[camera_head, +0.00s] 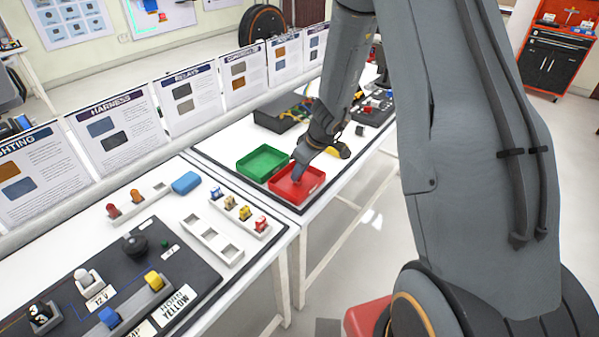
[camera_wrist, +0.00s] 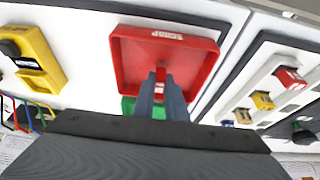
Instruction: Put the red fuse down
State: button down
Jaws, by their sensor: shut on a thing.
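My gripper (camera_head: 297,175) points down at the red tray (camera_head: 314,188) in the head view. In the wrist view my gripper (camera_wrist: 160,84) is shut on the red fuse (camera_wrist: 160,73), a small red piece at the fingertips. The fingers and fuse are over the inside of the red tray (camera_wrist: 125,65), which has a white label on its rim. I cannot tell whether the fuse touches the tray floor. The fuse is hidden by the fingers in the head view.
A green tray (camera_head: 262,162) stands directly left of the red tray. A yellow meter (camera_wrist: 35,58) lies beside the red tray. A rack with several coloured fuses (camera_head: 240,213) and a dark panel (camera_head: 130,270) are on the nearer table. Upright signs (camera_head: 117,125) line the back.

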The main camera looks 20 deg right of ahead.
jog(key=shift+f, duration=0.2)
jog(key=c, duration=1.8)
grip_release()
jog(key=shift+r, duration=0.15)
jog(key=shift+d+r, duration=0.1)
jog(key=shift+r, duration=0.2)
jog(key=b+v, duration=0.1)
jog(key=v, duration=1)
jog(key=s+a+r+m+g+h, duration=0.1)
jog(key=s+m, duration=0.2)
jog(key=s, duration=0.7)
jog(key=s+a+r+m+g+h, duration=0.1)
jog(key=s+m, duration=0.3)
jog(key=s, duration=0.7)
jog(key=shift+s+a+r+g+h, duration=0.3)
jog(key=shift+a+r+g, duration=0.1)
jog(key=shift+a, duration=0.15)
